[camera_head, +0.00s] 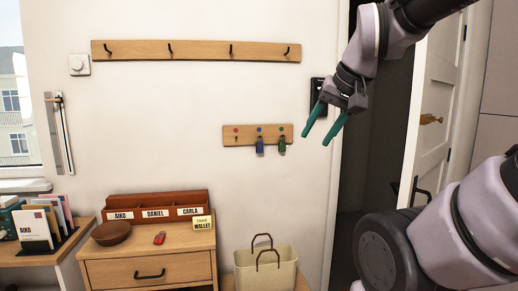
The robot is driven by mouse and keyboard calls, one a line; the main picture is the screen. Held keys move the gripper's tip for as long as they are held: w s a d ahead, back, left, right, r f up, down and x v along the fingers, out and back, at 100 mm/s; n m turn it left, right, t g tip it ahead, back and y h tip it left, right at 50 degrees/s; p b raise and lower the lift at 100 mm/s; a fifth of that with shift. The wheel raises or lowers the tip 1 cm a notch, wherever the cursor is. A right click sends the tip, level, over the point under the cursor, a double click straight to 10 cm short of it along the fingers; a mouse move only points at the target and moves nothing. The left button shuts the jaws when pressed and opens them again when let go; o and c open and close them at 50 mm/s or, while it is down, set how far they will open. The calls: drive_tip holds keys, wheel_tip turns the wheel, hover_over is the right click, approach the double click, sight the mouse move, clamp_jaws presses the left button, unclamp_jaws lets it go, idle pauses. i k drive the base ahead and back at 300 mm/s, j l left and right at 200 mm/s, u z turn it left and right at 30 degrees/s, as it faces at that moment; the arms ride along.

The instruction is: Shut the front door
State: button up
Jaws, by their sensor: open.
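The front door (441,100) is a white panelled door at the right. It stands open, swung away from the dark doorway (375,150), and shows a brass knob (430,119) and a dark handle (420,192) lower down. My gripper (319,138) has green fingers spread apart and empty. It hangs in front of the wall and the doorway's left frame, to the left of the door and apart from it.
A drawer cabinet (180,268) with a labelled wooden organizer (158,206) stands at the lower left. A beige bag (266,268) stands beside it. A hook rail (197,51) and a small key rack (258,134) hang on the wall. A dark wall device (317,92) is beside the doorway.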

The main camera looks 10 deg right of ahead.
sight(438, 56)
drive_tip(key=k+j+z, duration=0.1)
drive_tip(key=z, duration=1.4)
drive_tip(key=i+l+u, duration=0.15)
drive_tip(key=i, duration=0.3)
drive_tip(key=i+l+u, duration=0.15)
drive_tip(key=i+l, duration=0.2)
drive_tip(key=i, duration=0.05)
